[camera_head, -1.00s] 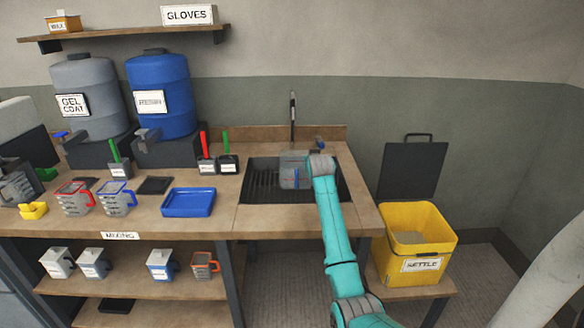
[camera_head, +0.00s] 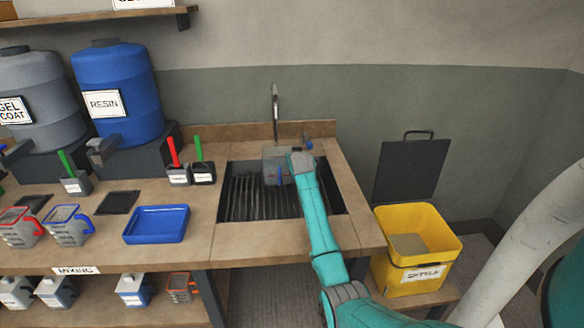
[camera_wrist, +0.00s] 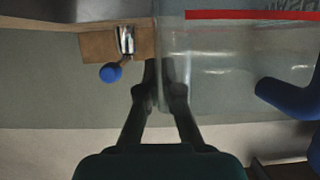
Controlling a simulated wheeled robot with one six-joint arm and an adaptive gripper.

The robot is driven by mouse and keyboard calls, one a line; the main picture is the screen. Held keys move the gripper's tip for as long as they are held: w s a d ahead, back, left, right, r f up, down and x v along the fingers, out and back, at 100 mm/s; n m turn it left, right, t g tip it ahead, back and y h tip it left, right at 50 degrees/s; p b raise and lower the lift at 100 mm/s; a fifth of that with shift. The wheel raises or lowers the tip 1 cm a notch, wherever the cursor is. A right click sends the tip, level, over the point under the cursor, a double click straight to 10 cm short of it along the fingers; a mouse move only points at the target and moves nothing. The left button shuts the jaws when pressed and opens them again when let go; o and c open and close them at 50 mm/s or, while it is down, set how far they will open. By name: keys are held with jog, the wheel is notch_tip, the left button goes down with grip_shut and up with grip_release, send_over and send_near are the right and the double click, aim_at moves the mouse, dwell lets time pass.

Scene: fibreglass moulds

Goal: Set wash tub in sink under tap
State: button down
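The wash tub (camera_head: 271,166) is a clear grey container with a blue part on its side, at the back of the dark ribbed sink (camera_head: 245,200). It is in front of the tap (camera_head: 275,112). Whether it rests on the sink floor I cannot tell. My gripper (camera_head: 296,168) is at its right side, partly hidden behind my arm. In the wrist view my two fingers (camera_wrist: 164,92) close on the tub's clear wall (camera_wrist: 225,80), one on each side. A red line and a blue handle also show there. The tap's blue-knobbed lever (camera_wrist: 111,73) is beside it.
A blue tray (camera_head: 156,224) lies on the bench left of the sink, near measuring jugs (camera_head: 68,227) and brush holders (camera_head: 203,173). A yellow bin (camera_head: 415,250) with its lid open stands right of the bench. The front of the sink is empty.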

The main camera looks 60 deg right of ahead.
jog(key=shift+f, duration=2.05)
jog(key=shift+f, duration=0.1)
jog(key=c, duration=1.3)
grip_release()
jog(key=v, duration=1.2)
jog(key=shift+s, duration=0.1)
